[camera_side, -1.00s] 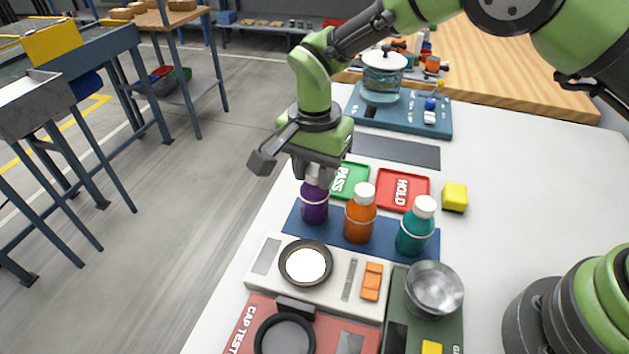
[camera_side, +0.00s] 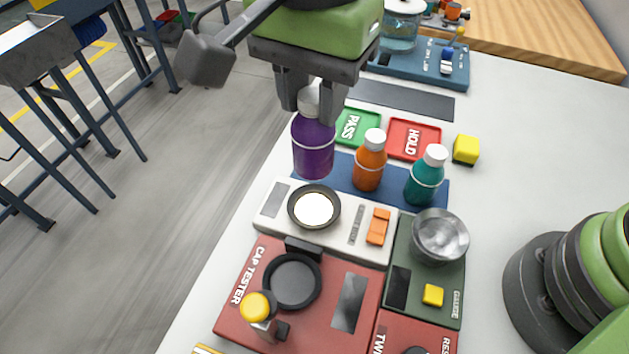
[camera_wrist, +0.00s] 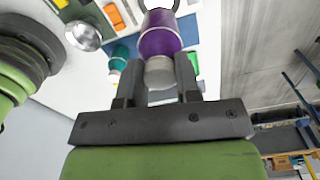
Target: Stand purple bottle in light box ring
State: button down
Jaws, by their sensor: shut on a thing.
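The purple bottle (camera_side: 313,148) has a white cap and hangs upright in my gripper (camera_side: 310,103), which is shut on it near the cap. In the side view it is raised, in front of the blue bottle mat (camera_side: 342,166). The bottle (camera_wrist: 160,36) also shows in the wrist view, with its cap between the fingers of my gripper (camera_wrist: 158,76). The light box (camera_side: 272,205) is a pale panel with a dark ring (camera_side: 314,207) around a glowing white disc. The ring is empty, and the bottle appears above and behind it.
An orange bottle (camera_side: 369,163) and a teal bottle (camera_side: 425,179) stand on the mat. A metal bowl (camera_side: 439,237), a red cap tester (camera_side: 246,305), PASS (camera_side: 357,127) and HOLD (camera_side: 413,139) trays and a yellow block (camera_side: 466,150) are nearby.

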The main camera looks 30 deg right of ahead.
aim_at(313, 162)
notch_tip(313, 162, down, 9)
jog(key=shift+s, duration=0.1)
dwell(0.3)
jog(key=shift+f, duration=0.25)
jog(key=c, duration=0.8)
grip_release()
notch_tip(313, 162, up, 13)
jog(key=shift+f, duration=0.2)
